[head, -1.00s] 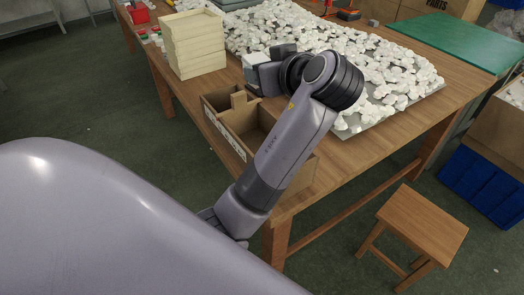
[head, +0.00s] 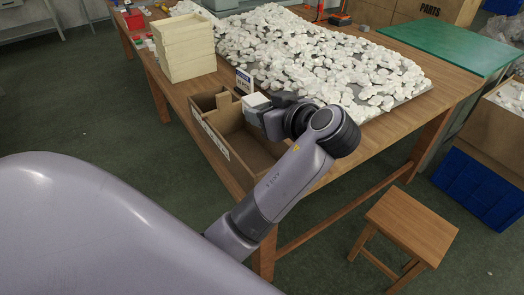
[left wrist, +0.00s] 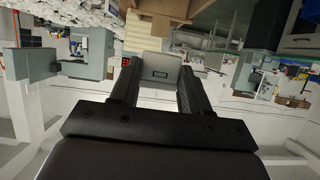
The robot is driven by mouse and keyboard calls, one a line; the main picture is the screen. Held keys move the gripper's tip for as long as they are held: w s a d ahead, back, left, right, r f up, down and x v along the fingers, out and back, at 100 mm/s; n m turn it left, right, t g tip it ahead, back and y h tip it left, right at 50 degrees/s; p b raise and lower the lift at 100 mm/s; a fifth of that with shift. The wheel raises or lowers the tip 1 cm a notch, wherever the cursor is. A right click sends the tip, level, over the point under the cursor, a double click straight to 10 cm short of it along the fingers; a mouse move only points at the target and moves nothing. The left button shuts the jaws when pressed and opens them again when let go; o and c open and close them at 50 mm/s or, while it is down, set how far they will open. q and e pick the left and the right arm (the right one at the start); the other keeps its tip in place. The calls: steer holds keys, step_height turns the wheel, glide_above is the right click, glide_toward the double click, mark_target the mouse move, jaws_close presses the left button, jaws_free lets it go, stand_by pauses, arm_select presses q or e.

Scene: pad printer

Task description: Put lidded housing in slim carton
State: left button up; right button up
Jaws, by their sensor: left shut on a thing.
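My left gripper (head: 262,112) is shut on a pale lidded housing (head: 255,101), holding it at the back right edge of an open brown carton. In the left wrist view the housing (left wrist: 160,72) shows as a grey block between the two dark fingers (left wrist: 157,84). The open carton (head: 214,142), probably the slim one, stands near the table's front edge with a white label strip on its side. An upright cardboard piece (head: 222,101) stands in its left part. The arm hides the carton's right end. I cannot tell whether the housing is inside the rim. My right gripper is not in view.
A stack of cream trays (head: 188,50) stands behind the carton. A small labelled card (head: 244,80) stands behind the housing. White parts (head: 330,60) cover a grey mat to the right. A wooden stool (head: 412,222) stands on the floor at right.

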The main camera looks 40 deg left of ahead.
arm_select(q)
steer(key=shift+f+b, duration=0.3)
steer(key=shift+f, duration=5.3)
